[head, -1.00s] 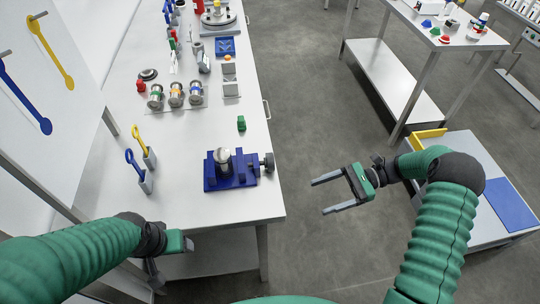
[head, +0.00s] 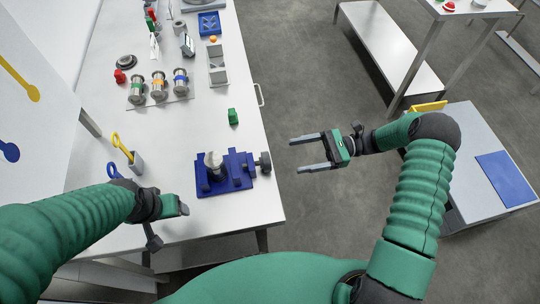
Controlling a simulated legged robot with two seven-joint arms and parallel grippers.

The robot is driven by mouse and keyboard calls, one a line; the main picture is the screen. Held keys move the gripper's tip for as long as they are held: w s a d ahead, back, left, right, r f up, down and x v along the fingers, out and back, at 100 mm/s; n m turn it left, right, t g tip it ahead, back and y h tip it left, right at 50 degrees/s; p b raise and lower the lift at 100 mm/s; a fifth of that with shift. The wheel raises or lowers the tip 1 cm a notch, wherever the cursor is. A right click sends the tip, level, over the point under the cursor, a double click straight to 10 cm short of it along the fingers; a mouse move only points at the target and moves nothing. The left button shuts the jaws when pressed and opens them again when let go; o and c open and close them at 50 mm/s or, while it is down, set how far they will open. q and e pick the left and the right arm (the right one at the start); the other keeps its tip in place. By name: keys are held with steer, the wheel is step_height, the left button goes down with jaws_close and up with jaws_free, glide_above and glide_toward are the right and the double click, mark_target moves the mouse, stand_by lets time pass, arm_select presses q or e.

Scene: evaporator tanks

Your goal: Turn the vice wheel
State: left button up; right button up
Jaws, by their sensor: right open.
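A blue vice (head: 217,183) sits near the right front edge of the white bench, with a round metal piece (head: 214,165) upright in it. Its dark wheel (head: 264,163) is on its right side, at the bench edge. My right gripper (head: 294,155) is open and empty, just right of the wheel, with its fingers pointing left towards it and a gap between. My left gripper (head: 184,209) is at the front left of the vice, over the bench; its fingers are mostly hidden, so its opening is unclear.
A small green block (head: 233,117) lies behind the vice. Several metal cans (head: 158,85) stand farther back. A holder (head: 136,163) with a yellow-handled tool is left of the vice. A low table (head: 465,150) is at the right. The floor between is clear.

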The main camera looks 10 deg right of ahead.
mark_target(268, 161)
arm_select(q)
steer(key=shift+a+r+p, duration=0.5)
steer(key=shift+r+p, duration=0.3)
steer(key=shift+r, duration=0.1)
arm_select(e)
steer(key=a, duration=1)
steer(key=shift+a, duration=0.2)
arm_select(q)
steer(key=shift+d, duration=0.2)
arm_select(e)
steer(key=shift+d, duration=0.15)
arm_select(q)
steer(key=shift+w+d, duration=0.1)
arm_select(e)
steer(key=shift+d, duration=0.1)
steer(key=shift+c, duration=0.3)
steer(key=c, duration=1.3)
arm_select(q)
steer(key=shift+f+b, duration=0.35)
steer(key=shift+b, duration=0.05)
arm_select(e)
steer(key=shift+f+n, duration=0.1)
steer(key=shift+n, duration=0.6)
steer(key=shift+c, duration=0.2)
arm_select(q)
steer(key=shift+f, duration=0.2)
arm_select(e)
steer(key=shift+n, duration=1.5)
steer(key=o, duration=1.4)
